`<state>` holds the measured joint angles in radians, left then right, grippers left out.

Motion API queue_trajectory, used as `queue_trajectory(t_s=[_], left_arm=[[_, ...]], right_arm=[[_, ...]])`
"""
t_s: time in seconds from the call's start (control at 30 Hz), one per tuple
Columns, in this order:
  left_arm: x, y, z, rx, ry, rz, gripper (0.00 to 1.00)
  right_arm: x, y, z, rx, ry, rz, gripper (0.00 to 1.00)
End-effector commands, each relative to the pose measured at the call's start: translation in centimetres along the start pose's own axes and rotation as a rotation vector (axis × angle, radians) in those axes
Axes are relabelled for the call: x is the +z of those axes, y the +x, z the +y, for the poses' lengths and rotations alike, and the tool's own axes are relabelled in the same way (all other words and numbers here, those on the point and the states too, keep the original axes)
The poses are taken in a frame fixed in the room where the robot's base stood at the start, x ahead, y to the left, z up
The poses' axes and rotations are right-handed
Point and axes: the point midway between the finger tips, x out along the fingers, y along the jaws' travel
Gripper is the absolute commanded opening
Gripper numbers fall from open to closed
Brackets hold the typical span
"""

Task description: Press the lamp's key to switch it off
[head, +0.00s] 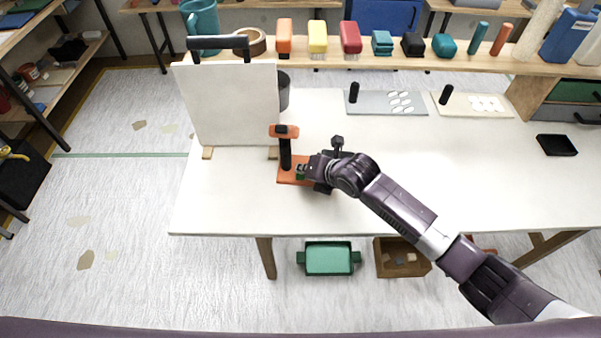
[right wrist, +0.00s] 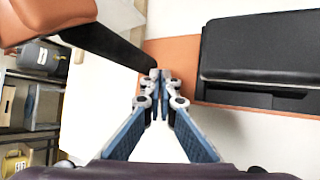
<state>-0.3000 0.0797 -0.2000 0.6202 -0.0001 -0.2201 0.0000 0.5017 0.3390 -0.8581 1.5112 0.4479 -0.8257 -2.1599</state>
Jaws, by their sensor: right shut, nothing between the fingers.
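The lamp stands on the white table. It has an orange head (head: 285,131), a black post (head: 285,154) and a flat orange base (head: 287,177). The right gripper is shut and empty, low over the right side of the base. In the right wrist view its fingertips (right wrist: 158,76) lie between the black post (right wrist: 110,45) and a black block (right wrist: 260,50) on the base. I cannot tell whether they touch anything. My left gripper is out of view.
A white panel (head: 233,105) on feet stands left of the lamp. A dark cup (head: 284,92) is behind it. Boards with black handles (head: 380,103) lie at the back. The table's middle right is clear, apart from my arm. A black tray (head: 556,145) lies far right.

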Motion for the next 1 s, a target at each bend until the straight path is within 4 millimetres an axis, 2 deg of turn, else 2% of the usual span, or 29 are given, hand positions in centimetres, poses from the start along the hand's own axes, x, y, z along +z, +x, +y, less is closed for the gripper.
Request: queue_trajectory(t_s=[0.33,0.83,1.0], left_arm=[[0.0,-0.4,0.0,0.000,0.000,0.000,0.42],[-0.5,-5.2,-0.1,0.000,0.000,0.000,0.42],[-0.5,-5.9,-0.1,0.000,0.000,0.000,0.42]], right_arm=[[0.2,-0.3,0.2,0.000,-0.001,0.000,0.00],[2.8,-3.8,2.8,0.001,-0.001,-0.001,0.00],[3.0,-4.3,3.1,0.000,-0.001,0.001,0.00]])
